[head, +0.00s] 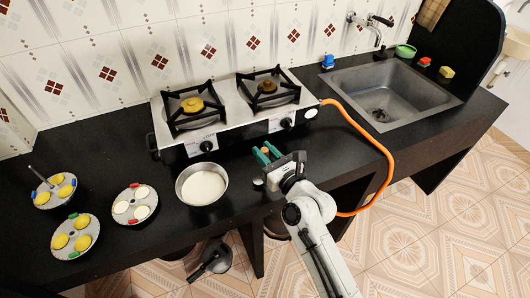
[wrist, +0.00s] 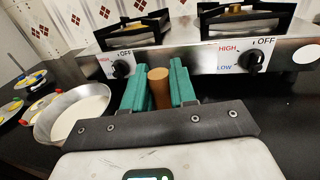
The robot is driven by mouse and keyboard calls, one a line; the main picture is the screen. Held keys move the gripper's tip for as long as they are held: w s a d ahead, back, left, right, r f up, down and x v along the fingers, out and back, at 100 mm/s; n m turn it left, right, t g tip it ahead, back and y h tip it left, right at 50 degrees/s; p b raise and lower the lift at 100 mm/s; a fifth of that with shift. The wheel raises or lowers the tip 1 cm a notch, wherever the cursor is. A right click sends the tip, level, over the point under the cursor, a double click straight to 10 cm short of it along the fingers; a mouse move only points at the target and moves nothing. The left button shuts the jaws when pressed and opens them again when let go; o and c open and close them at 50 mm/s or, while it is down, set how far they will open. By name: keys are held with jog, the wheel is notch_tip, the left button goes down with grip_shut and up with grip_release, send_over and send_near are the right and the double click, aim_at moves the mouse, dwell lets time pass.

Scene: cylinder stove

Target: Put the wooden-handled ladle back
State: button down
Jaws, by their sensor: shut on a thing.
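My gripper (head: 266,155) is over the front of the black counter, just in front of the stove. Its green fingers are closed around an upright brown wooden cylinder, the ladle's handle (wrist: 159,88), in the wrist view. The handle's top stands between the fingers, and it is a small brown spot in the head view. The ladle's bowl cannot be made out. A round metal pan (head: 202,184) with white contents sits on the counter left of my gripper, apart from it; it also shows in the wrist view (wrist: 74,112).
A two-burner stove (head: 238,115) stands behind my gripper, with an orange hose (head: 385,150) curving over the counter edge at the right. Round plates (head: 135,203) with yellow and white pieces are at left. A sink (head: 392,95) is at the back right.

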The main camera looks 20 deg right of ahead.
jog(key=c, duration=0.9)
grip_release()
jog(key=shift+r, duration=0.1)
jog(key=s+d+b, duration=0.2)
jog(key=s, duration=1)
jog(key=shift+d, duration=0.1)
